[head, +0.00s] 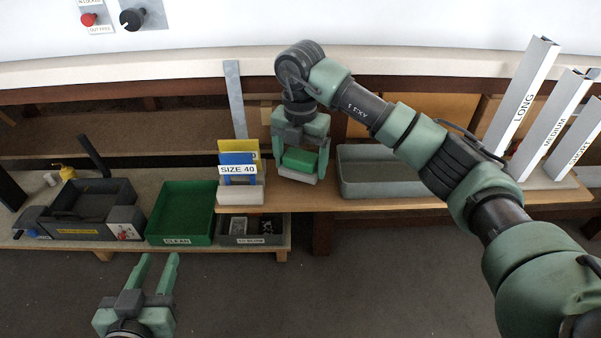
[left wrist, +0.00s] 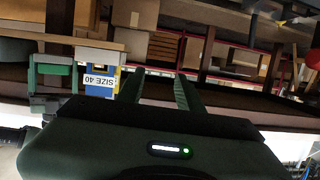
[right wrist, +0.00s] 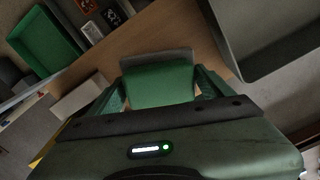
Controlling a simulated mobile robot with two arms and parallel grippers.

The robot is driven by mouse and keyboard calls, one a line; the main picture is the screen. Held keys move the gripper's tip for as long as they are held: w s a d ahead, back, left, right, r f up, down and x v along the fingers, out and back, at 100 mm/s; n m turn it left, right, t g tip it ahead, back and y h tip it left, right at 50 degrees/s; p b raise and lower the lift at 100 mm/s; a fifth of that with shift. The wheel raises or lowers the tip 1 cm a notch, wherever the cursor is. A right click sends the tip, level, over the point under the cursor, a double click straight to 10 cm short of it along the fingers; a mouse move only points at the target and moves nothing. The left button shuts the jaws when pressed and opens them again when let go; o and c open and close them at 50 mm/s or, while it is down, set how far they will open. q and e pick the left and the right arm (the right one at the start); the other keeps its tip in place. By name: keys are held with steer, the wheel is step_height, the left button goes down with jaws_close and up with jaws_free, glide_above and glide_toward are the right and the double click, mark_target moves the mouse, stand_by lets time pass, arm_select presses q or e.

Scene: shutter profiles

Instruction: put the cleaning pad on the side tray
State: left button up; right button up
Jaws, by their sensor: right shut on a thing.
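The cleaning pad (head: 298,162) is a green block with a pale grey underside. My right gripper (head: 300,150) is shut on it from above, with one finger on each side. The pad is over the wooden shelf; I cannot tell whether it touches it. In the right wrist view the pad (right wrist: 158,86) fills the space between the fingers. A grey shallow tray (head: 392,189), likely the side tray, sits on the shelf to the right of the pad and looks empty. My left gripper (head: 152,268) is open and empty, in front of the lower bench.
A white holder with blue and yellow cards labelled SIZE 40 (head: 238,170) stands just left of the pad. A green CLEAN tray (head: 180,213) and grey bins are further left. Tall profiles labelled LONG (head: 523,97), MEDIUM and SHORT stand at the right.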

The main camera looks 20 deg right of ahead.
mark_target(300, 156)
arm_select(q)
steer(key=shift+w+d+r+t+h, duration=0.1)
steer(key=shift+w+r+t, duration=0.05)
steer(key=shift+r+t, duration=0.3)
steer(key=shift+w+d+r+t+h, duration=0.1)
steer(key=shift+w+d+r+t, duration=0.1)
steer(key=shift+r, duration=0.4)
steer(key=shift+w+d+r+t+h, duration=0.1)
steer(key=shift+r+t, duration=0.25)
steer(key=shift+r, duration=0.15)
arm_select(e)
steer(key=shift+f, duration=1.45)
arm_select(q)
steer(key=shift+b, duration=0.3)
arm_select(e)
steer(key=shift+f, duration=0.1)
